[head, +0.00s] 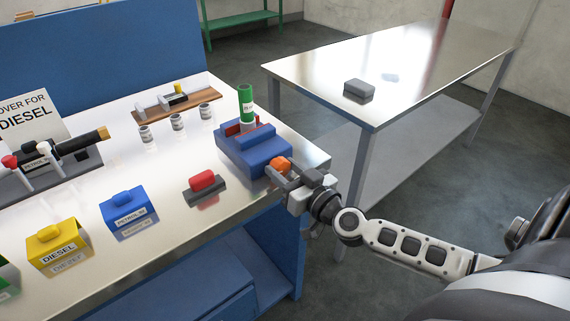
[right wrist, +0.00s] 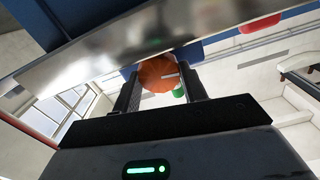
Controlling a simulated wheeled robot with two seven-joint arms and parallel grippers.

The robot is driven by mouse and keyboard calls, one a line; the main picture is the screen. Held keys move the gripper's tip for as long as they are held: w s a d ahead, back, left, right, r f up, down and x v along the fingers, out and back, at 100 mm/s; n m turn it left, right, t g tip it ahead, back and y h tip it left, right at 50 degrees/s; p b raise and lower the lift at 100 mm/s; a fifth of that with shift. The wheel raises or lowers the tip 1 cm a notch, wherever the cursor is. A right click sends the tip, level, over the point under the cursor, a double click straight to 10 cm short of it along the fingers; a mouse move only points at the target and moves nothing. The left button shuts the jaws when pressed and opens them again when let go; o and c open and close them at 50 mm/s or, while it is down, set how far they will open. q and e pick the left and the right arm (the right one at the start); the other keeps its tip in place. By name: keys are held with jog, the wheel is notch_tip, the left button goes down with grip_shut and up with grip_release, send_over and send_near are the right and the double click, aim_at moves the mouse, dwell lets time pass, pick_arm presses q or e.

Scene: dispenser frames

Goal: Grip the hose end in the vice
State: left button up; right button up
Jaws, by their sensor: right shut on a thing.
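The blue vice (head: 250,153) stands near the right end of the workbench, with red strips along its jaws. The green hose end (head: 246,97), with a white label, stands upright at the jaws. I cannot tell whether the jaws touch it. My right gripper (head: 283,174) is shut on the orange knob (head: 279,165) at the vice's front right. In the right wrist view the orange knob (right wrist: 157,74) sits between both fingers (right wrist: 162,88). My left gripper is not in view.
A grey block with a red top (head: 203,184) lies left of the vice. Blue (head: 122,213) and yellow (head: 59,247) labelled boxes stand at the bench's front. Small jars (head: 178,122) stand behind. A steel table (head: 400,70) with a grey block (head: 359,89) stands at right.

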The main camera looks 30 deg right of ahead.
jog(key=shift+m, duration=0.7)
jog(key=shift+r, duration=0.1)
jog(key=o, duration=1)
jog(key=shift+c, duration=0.2)
jog(key=shift+s, duration=0.1)
jog(key=s+d+b, duration=0.1)
jog(key=s, duration=1.4)
jog(key=shift+s+d, duration=0.15)
jog(key=shift+s, duration=0.2)
